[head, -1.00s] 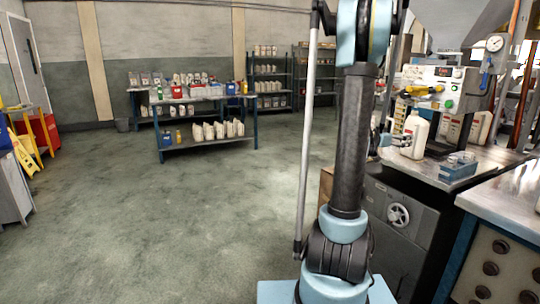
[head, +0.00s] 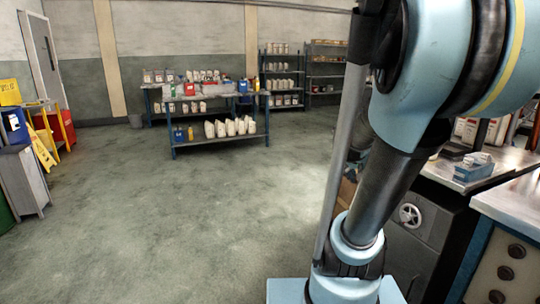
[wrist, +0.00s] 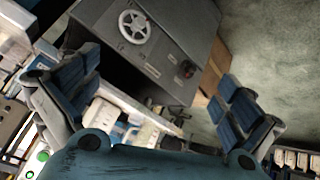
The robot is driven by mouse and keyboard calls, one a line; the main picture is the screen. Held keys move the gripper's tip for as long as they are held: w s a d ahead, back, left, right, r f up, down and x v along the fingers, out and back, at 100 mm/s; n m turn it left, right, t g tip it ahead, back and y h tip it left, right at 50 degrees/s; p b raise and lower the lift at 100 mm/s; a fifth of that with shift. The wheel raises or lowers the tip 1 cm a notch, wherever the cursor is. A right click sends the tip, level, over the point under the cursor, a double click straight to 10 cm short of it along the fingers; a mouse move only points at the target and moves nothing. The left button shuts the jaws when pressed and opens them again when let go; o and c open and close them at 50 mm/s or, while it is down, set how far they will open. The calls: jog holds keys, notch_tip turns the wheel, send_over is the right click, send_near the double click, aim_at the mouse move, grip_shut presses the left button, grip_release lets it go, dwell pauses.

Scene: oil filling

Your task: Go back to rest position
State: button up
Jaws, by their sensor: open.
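My gripper (wrist: 158,98) shows in the wrist view with its two blue-padded fingers spread wide apart. Nothing is held between them. Beyond the fingers are a dark grey cabinet (wrist: 165,50) with a silver handwheel (wrist: 134,27), and bare floor at the upper right. In the head view my arm is bent, its large pale blue joint close to the camera at the upper right. My gripper is out of sight there.
In the head view, the handwheel cabinet (head: 425,232) and a workbench with a blue tray (head: 474,168) stand close on the right. A table (head: 218,143) with bottles stands at the back. Yellow signs (head: 42,148) stand at the left. The middle floor is clear.

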jog(key=s+a+f+n+g+y, duration=0.1)
jog(key=s+a+f+n+y, duration=0.2)
jog(key=s+a, duration=0.4)
jog(key=s+a+f+n+g+y, duration=0.1)
jog(key=s+a+f+n+y, duration=0.2)
jog(key=s+a+f, duration=0.2)
jog(key=s+a, duration=0.2)
jog(key=a, duration=0.2)
jog(key=shift+s+a+n+y, duration=0.2)
jog(key=shift+a+n+y, duration=0.1)
jog(key=shift+a+y, duration=0.1)
jog(key=shift+f, duration=0.1)
